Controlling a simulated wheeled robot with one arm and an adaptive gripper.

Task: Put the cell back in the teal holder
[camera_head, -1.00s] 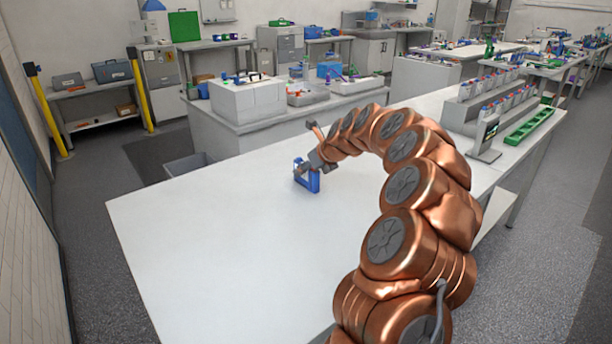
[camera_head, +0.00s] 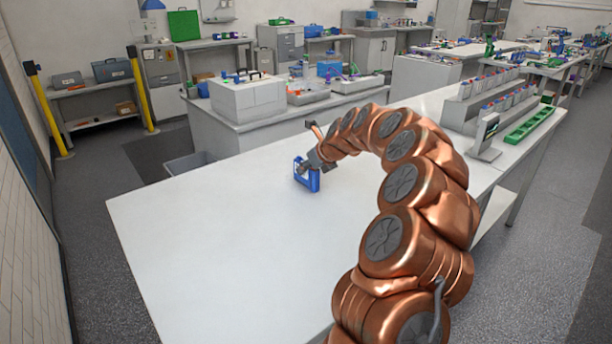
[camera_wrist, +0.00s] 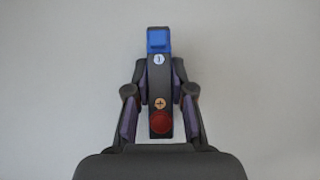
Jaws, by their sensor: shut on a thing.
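My gripper (camera_wrist: 160,105) is shut on the cell (camera_wrist: 160,91), one finger pressed to each side. In the wrist view the cell is a narrow block with a dark top, a blue end, a round red terminal and a plus mark. In the head view the cell (camera_head: 313,183) is a blue upright shape under my gripper (camera_head: 311,168), over the far part of the white table. I cannot tell whether its underside touches the table. I cannot make out a teal holder in either view.
The white table (camera_head: 220,250) is bare around the cell. At the right stand a grey stepped rack (camera_head: 465,112) with several cells, a small display (camera_head: 487,135) and a long green tray (camera_head: 530,125). A bench with a white box (camera_head: 248,97) stands behind the table.

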